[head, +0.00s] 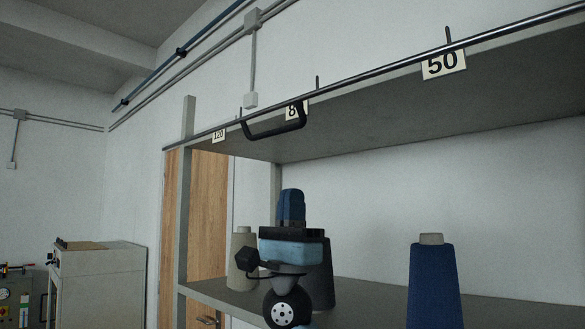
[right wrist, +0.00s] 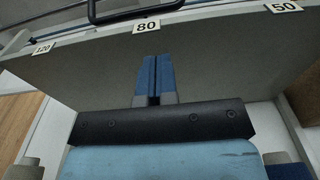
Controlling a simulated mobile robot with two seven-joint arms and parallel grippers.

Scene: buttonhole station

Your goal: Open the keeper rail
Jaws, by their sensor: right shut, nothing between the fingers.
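The keeper rail (head: 370,76) is a dark metal bar along the front edge of the upper shelf. A black U-shaped handle (head: 275,132) hangs from it near the 80 label (head: 292,112). The handle also shows at the top of the right wrist view (right wrist: 135,16), beyond my fingertips. My right gripper (head: 291,193) points upward below the handle, apart from it. Its blue fingers (right wrist: 153,62) are together and empty. My left gripper is in neither view.
The upper shelf (head: 400,105) also carries a 120 label (head: 218,136) and a 50 label (head: 443,63). On the lower shelf stand a blue cone (head: 434,285), a beige cone (head: 240,255) and a dark cone (head: 322,275) close behind my right gripper. A grey post (head: 184,210) stands left.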

